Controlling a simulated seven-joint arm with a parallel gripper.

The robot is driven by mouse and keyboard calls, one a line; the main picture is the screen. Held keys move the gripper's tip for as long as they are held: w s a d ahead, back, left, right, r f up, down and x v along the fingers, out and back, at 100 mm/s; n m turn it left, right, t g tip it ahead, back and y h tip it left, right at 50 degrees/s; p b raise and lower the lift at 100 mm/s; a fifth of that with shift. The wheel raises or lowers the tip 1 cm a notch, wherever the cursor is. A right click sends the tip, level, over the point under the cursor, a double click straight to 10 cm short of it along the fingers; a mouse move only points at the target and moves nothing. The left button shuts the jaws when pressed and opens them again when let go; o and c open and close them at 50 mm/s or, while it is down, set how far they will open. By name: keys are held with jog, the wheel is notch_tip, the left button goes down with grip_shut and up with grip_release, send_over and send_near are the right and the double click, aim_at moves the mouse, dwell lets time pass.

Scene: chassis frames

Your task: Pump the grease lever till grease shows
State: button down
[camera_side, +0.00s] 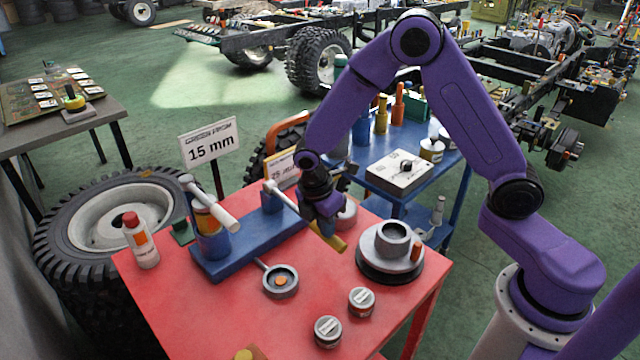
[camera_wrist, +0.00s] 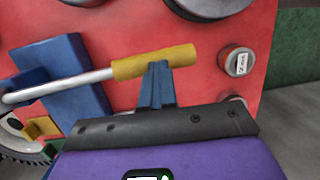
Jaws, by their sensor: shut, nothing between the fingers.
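The grease lever is a silver rod (camera_side: 285,200) with a yellow grip (camera_side: 328,237), sloping down to the right from a blue post (camera_side: 271,199) on a blue base (camera_side: 248,245). My gripper (camera_side: 326,220) is at the grip in the side view. In the wrist view its blue fingers (camera_wrist: 157,68) are shut with nothing between them, their tips against or just over the yellow grip (camera_wrist: 152,63); contact is unclear. A blue holder (camera_side: 212,243) with an amber cylinder stands at the base's left end. A grey ring-shaped cup (camera_side: 281,281) has an orange spot at its centre; whether that is grease is unclear.
On the red table (camera_side: 215,310) stand a red-capped bottle (camera_side: 141,241), two small tins (camera_side: 361,302) and a grey round hub (camera_side: 390,246) right of the grip. A "15 mm" sign (camera_side: 210,147) stands behind. A blue cart (camera_side: 375,155) with bottles is at the back.

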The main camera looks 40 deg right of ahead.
jog(key=s+v, duration=0.2)
jog(key=v, duration=1.1)
jog(key=shift+s+r, duration=0.35)
jog(key=shift+r, duration=0.1)
jog(key=shift+a, duration=0.1)
jog(key=s+d+m+y, duration=0.1)
jog(key=s+d+m, duration=0.1)
jog(key=s, duration=1)
jog(key=s+d+m+t+y, duration=0.1)
jog(key=s+d+m, duration=0.2)
jog(key=s, duration=0.9)
jog(key=shift+d+r+y, duration=0.3)
jog(key=shift+d+r, duration=0.1)
jog(key=shift+d, duration=0.2)
